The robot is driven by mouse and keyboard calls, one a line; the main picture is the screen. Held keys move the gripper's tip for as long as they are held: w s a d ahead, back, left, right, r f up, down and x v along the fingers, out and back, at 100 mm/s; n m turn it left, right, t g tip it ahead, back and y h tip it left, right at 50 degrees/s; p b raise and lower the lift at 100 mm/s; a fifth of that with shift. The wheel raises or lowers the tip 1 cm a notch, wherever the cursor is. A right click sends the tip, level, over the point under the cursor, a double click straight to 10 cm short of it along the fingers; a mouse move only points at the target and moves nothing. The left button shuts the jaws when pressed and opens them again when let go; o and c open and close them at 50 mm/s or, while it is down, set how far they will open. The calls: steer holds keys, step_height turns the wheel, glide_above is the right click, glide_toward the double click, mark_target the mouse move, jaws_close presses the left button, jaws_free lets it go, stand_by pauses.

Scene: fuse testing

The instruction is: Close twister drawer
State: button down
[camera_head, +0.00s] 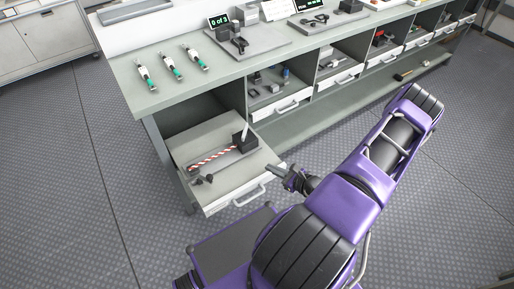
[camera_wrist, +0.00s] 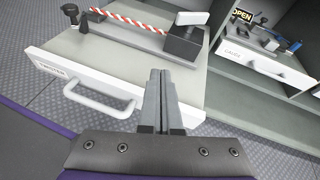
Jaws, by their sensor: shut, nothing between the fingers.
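The twister drawer (camera_head: 216,199) is pulled out at the left end of the workbench, below the top. A device with a red-and-white striped rod (camera_head: 212,159) and a black block (camera_head: 244,141) lies in it. Its white front with a label and a pale handle (camera_wrist: 97,102) shows in the wrist view. My gripper (camera_head: 273,170) is shut and empty at the right front corner of the drawer. In the wrist view, the closed fingers (camera_wrist: 165,75) appear over the drawer's right part, right of the handle; whether they touch it I cannot tell.
The drawer labelled gauge (camera_wrist: 265,62) is at the right, with small parts above it. More drawers (camera_head: 338,82) continue along the workbench (camera_head: 160,95). Several green-and-white tools (camera_head: 171,66) lie on top. The floor (camera_head: 90,200) left of the drawer is clear.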

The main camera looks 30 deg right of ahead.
steer(key=d+m+t+h, duration=0.1)
steer(key=d+m+h, duration=0.1)
steer(key=m+h, duration=0.15)
steer(key=b, duration=0.1)
glide_toward(253, 143)
steer(key=shift+m+y, duration=0.25)
steer(key=shift+y, duration=0.1)
steer(key=x, duration=0.5)
steer(key=shift+d+f, duration=0.15)
steer(key=shift+f, duration=0.25)
steer(key=shift+w, duration=0.75)
steer(key=shift+r, duration=0.1)
